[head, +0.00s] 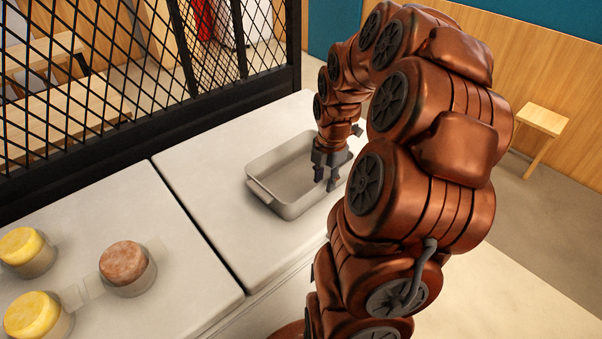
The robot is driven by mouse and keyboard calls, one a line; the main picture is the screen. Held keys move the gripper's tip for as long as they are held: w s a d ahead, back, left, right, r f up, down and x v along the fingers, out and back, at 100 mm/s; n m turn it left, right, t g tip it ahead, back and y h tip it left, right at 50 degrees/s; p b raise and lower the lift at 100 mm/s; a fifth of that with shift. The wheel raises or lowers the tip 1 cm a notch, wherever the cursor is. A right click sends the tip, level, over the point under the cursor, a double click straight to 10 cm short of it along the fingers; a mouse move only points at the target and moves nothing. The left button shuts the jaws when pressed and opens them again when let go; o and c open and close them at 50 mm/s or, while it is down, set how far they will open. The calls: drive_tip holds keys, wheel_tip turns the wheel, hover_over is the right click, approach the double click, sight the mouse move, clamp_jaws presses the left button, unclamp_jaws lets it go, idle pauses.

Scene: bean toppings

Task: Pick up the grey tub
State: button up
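The grey tub (265,193) is a shallow rectangular tray with a handle lip at its near left end. It stands upright on the white counter in the middle of the head view and looks empty. My gripper (325,182) points down at the tub's right side, with its dark fingers apart. The fingers overlap the tub's right part in the picture; I cannot tell whether they straddle its wall or touch it. My copper arm hides part of the counter to the right of the tub.
Several round containers with yellow (33,316) and brown (123,263) toppings stand on the left counter section. A black mesh partition (130,85) runs along the back of the counter. A wooden stool (540,120) stands at the far right. The counter left of the tub is clear.

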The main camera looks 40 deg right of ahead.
drive_tip(key=shift+w+a+f+p, duration=0.1)
drive_tip(key=shift+f+p, duration=0.35)
drive_tip(key=shift+f, duration=1.15)
clamp_jaws()
